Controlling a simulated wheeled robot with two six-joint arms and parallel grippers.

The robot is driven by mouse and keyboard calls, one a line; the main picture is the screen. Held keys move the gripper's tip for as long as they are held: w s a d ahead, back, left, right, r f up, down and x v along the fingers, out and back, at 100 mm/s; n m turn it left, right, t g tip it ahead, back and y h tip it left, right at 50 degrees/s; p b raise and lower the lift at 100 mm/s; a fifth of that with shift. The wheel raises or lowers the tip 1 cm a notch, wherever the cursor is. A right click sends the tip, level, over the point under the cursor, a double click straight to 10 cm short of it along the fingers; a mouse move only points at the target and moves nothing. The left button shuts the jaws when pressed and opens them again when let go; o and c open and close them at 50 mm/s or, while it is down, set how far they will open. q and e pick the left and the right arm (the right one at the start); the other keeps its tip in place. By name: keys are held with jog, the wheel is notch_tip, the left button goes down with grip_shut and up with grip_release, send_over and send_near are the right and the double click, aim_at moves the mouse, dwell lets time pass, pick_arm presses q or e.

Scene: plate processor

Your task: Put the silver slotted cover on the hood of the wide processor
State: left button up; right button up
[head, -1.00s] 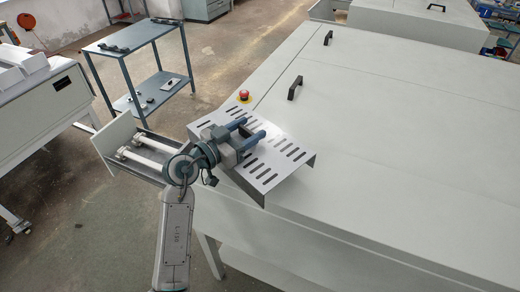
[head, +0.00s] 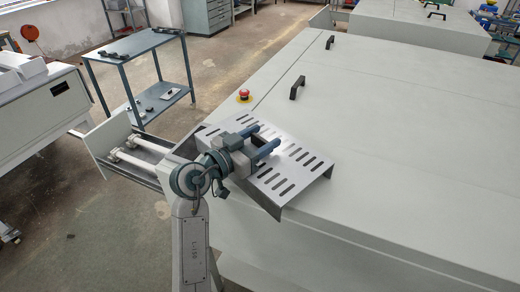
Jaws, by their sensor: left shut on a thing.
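The silver slotted cover (head: 290,163) is a bent metal sheet with rows of dark slots. It shows at the near left corner of the wide processor (head: 400,150), over the edge of its pale grey hood. My left gripper (head: 266,140) is shut on the cover, with its blue fingers reaching over the slotted top. The cover's right flange (head: 270,204) hangs down at the hood's front edge. I cannot tell whether the cover touches the hood. The gripper hides the middle of the cover. My right gripper is not in view.
A red emergency button (head: 243,95) and black handles (head: 297,87) stand on the hood behind the cover. A tray with white rollers (head: 140,157) juts out left of it. A blue trolley (head: 135,45) stands behind on the floor. The hood's right side is bare.

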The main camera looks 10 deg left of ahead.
pick_arm(q)
jog(key=shift+r, duration=0.1)
jog(key=o, duration=1.3)
jog(key=shift+f, duration=0.2)
jog(key=shift+s+a, duration=0.1)
jog(key=shift+s, duration=0.05)
jog(key=shift+b+v, duration=1.05)
jog(key=shift+v, duration=4.85)
jog(key=shift+r, duration=0.15)
